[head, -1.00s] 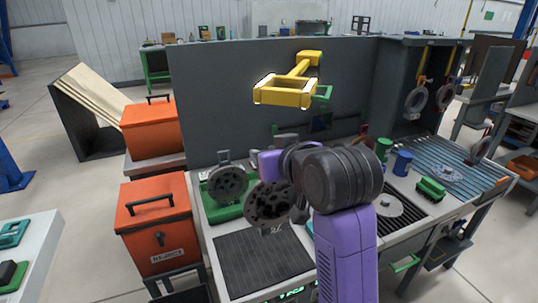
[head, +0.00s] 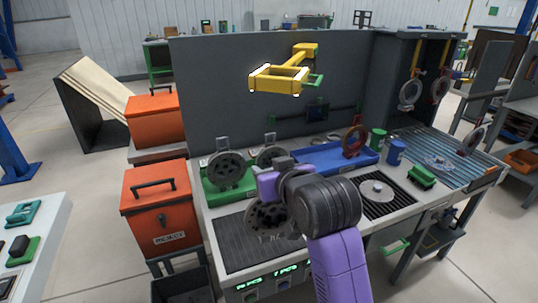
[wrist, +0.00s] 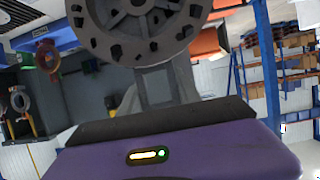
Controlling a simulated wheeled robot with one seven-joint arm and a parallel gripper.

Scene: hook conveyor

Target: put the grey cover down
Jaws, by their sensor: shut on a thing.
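The grey cover (head: 264,217) is a round dark-grey disc with holes, partly hidden behind my arm in the head view. In the wrist view the cover (wrist: 143,28) fills the top middle, with a grey tab (wrist: 158,86) running down toward my gripper (wrist: 160,108). My gripper (head: 268,184) is shut on the cover. In the head view the cover appears over the dark ribbed mat (head: 240,250) at the bench front; I cannot tell if it touches.
A similar grey disc (head: 226,168) stands in a green holder (head: 213,197), with another partly hidden beside it. A blue tray (head: 318,157) holds a reddish ring (head: 354,141). A black grate (head: 392,203) bears a pale disc (head: 377,189). An orange reject bin (head: 155,215) stands left.

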